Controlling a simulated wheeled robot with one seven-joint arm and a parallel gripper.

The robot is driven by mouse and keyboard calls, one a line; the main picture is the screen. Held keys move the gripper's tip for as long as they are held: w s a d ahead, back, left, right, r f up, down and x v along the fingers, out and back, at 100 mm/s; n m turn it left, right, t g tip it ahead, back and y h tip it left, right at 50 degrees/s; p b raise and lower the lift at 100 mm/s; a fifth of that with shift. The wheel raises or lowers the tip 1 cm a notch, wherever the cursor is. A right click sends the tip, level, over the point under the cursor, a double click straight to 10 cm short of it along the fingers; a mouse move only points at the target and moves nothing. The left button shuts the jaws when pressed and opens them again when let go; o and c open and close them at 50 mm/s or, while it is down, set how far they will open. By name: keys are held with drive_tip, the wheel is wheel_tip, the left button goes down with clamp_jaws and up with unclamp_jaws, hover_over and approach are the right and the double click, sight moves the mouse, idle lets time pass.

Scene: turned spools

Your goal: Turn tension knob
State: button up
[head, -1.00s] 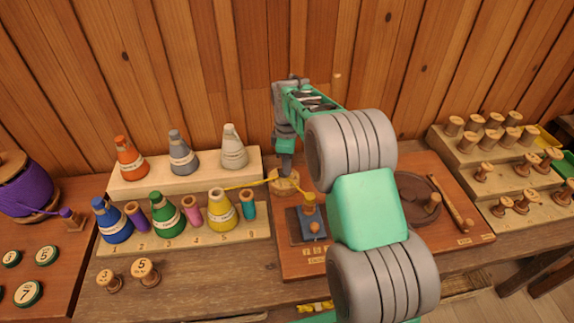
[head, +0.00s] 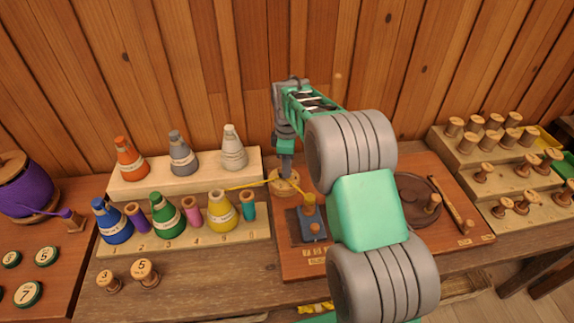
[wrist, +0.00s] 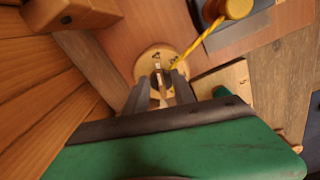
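The tension knob, a round pale wooden disc (head: 284,187), sits at the upper left of the reddish-brown board (head: 291,265). It also shows in the wrist view (wrist: 146,65), with dark marks on its face and a narrow raised grip (wrist: 160,88) in its middle. My gripper (wrist: 163,82) points down at the disc, its two dark fingers on either side of the raised grip and close against it. In the head view my gripper (head: 286,176) hides part of the disc.
Coloured thread cones, including a yellow one (head: 221,211), stand on a stepped wooden rack (head: 190,246) to the left. Right of my arm are a dark round wheel (head: 411,196) and racks of wooden spools (head: 480,147). The plank wall (head: 220,70) is close behind.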

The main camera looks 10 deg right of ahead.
wheel_tip(320, 180, up, 8)
drive_tip(key=shift+f+b, duration=0.25)
drive_tip(key=shift+b, duration=0.2)
drive_tip(key=shift+r, duration=0.15)
drive_tip(key=shift+s+r, duration=0.15)
drive_tip(key=shift+r, duration=0.05)
drive_tip(key=s+r+m+t, duration=0.1)
drive_tip(key=s+r+m, duration=0.25)
drive_tip(key=s, duration=0.35)
drive_tip(key=s+r+m+t, duration=0.1)
drive_tip(key=s+r+m, duration=0.1)
drive_tip(key=s+m, duration=0.3)
drive_tip(key=s+f+m, duration=0.2)
drive_tip(key=s, duration=0.5)
drive_tip(key=s+a+f+m+t, duration=0.1)
drive_tip(key=s+f+m, duration=0.2)
drive_tip(key=s, duration=0.4)
